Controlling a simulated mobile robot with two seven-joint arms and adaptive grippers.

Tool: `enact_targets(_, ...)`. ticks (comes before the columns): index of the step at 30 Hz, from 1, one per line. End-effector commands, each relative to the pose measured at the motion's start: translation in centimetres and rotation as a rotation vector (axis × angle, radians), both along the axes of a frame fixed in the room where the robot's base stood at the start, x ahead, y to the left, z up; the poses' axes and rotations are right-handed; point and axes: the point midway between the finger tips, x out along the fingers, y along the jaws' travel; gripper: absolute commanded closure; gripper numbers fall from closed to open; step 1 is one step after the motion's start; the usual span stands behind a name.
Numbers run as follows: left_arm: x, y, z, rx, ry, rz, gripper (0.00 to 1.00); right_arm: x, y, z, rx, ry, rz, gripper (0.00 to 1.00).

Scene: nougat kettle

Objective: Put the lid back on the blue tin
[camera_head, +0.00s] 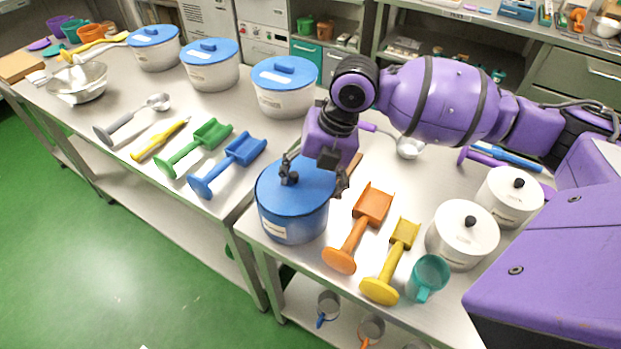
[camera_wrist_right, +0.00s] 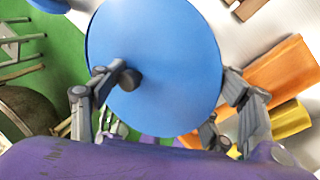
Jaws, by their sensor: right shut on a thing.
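The blue tin (camera_head: 291,226), with a pale label on its side, stands upright near the front edge of the right-hand table. Its round blue lid (camera_head: 283,197) is over the tin's mouth and looks about level. I cannot tell whether it is fully seated. My right gripper (camera_head: 316,180) is above the lid, shut on it. In the right wrist view the lid (camera_wrist_right: 165,50) fills the middle, with one finger over its face by a dark knob and the other at its right rim. The gripper hides part of the lid. My left gripper is not in view.
An orange scoop (camera_head: 358,228) and a yellow scoop (camera_head: 392,262) lie just right of the tin. White lidded pots (camera_head: 462,238) and a teal mug (camera_head: 428,277) stand farther right. A blue scoop (camera_head: 228,165) lies left, across the gap between tables.

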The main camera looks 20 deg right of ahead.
Motion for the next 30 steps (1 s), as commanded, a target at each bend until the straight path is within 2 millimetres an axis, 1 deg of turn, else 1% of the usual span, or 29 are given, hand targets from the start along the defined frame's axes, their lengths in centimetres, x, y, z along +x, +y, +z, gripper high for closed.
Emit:
enact_targets(1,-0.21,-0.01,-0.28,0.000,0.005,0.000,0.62,-0.49,0.01,-1.26,-0.005,0.021,0.000,0.84)
enact_targets(14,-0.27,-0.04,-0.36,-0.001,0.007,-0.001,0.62,-0.55,0.06,-1.66,-0.005,0.025,0.000,0.81)
enact_targets(15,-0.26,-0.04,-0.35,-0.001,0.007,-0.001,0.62,-0.55,0.06,-1.66,-0.006,0.026,0.000,0.28)
enact_targets(21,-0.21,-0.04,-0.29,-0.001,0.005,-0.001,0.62,-0.50,0.05,-1.45,-0.005,0.023,0.001,0.02)
enact_targets(30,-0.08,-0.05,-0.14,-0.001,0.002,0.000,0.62,-0.28,0.06,-0.98,-0.004,0.013,0.001,0.02)
